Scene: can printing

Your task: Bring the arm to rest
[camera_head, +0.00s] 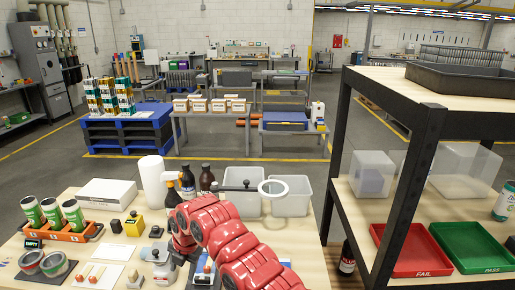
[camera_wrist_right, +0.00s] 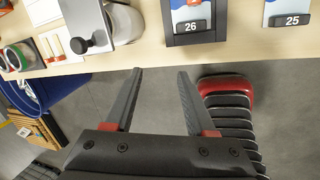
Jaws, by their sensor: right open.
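My red right arm (camera_head: 225,235) rises from the bottom of the head view and bends over the front of the wooden table. Its gripper cannot be made out clearly there. In the right wrist view my right gripper (camera_wrist_right: 159,72) is open, with two dark fingers apart and nothing between them. The fingertips are over the grey floor, near the table's edge in that picture. My left gripper is in neither view.
The wooden table (camera_head: 103,248) holds an orange rack (camera_head: 72,234) with green cans, a white cylinder (camera_head: 153,181) and clear bins (camera_head: 291,197). A black-framed shelf (camera_head: 409,190) at right carries red (camera_head: 410,250) and green (camera_head: 470,247) trays.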

